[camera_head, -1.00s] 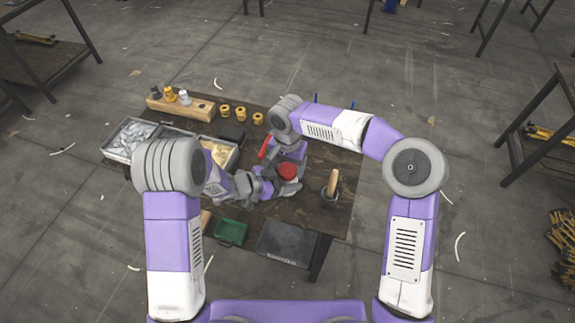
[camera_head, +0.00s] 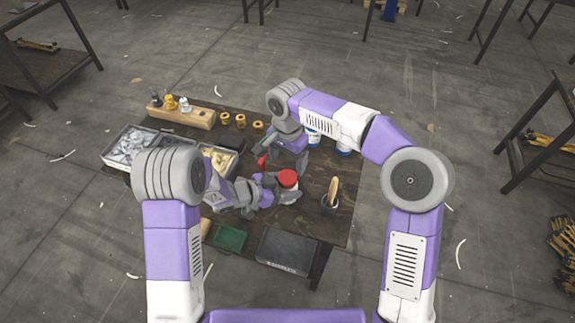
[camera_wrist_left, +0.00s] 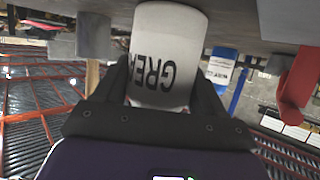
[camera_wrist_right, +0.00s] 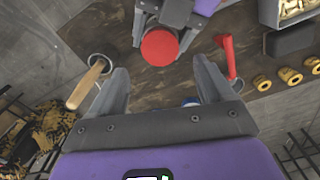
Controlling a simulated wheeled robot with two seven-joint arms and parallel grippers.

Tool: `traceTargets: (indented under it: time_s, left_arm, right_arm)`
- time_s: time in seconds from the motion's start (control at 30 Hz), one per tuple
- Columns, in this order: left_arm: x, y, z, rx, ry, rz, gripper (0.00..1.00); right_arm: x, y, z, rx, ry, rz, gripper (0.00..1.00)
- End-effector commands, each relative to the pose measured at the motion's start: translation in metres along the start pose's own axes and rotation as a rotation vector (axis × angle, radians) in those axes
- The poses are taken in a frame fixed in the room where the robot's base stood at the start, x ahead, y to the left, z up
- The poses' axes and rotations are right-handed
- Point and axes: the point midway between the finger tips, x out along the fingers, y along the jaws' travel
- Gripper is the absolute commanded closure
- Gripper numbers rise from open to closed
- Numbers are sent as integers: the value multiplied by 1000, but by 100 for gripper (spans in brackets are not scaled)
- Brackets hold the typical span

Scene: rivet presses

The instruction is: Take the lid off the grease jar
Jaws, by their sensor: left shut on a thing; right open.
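The grease jar is white with dark lettering; its body (camera_wrist_left: 165,45) fills the top middle of the left wrist view. Its red lid (camera_head: 288,178) is on top, and shows from above in the right wrist view (camera_wrist_right: 160,47). My left gripper (camera_head: 283,196) is shut around the jar's body, and the jar looks upright. My right gripper (camera_wrist_right: 162,72) is open and empty above the table, with the lid between and beyond its fingertips, apart from them. In the head view its fingers are hard to make out behind the lid.
A cup with a wooden-handled tool (camera_head: 331,196) is to the right. Bins (camera_head: 128,150), a green tray (camera_head: 230,238) and a dark slab (camera_head: 287,250) occupy the left and front.

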Motion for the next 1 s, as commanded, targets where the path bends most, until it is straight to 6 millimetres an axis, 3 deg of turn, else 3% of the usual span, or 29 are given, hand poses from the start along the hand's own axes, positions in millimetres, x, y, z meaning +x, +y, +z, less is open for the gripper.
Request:
traceTargets:
  time_s: [0.17,0.6,1.0]
  left_arm:
    - [0,0,0,0,-1,0,100]
    - [0,0,0,0,-1,0,100]
    - [0,0,0,1,-1,0,100]
  right_arm:
    - [-7,0,0,109,-1,0,20]
    - [55,0,1,109,-3,0,20]
    - [68,0,0,109,-1,-2,20]
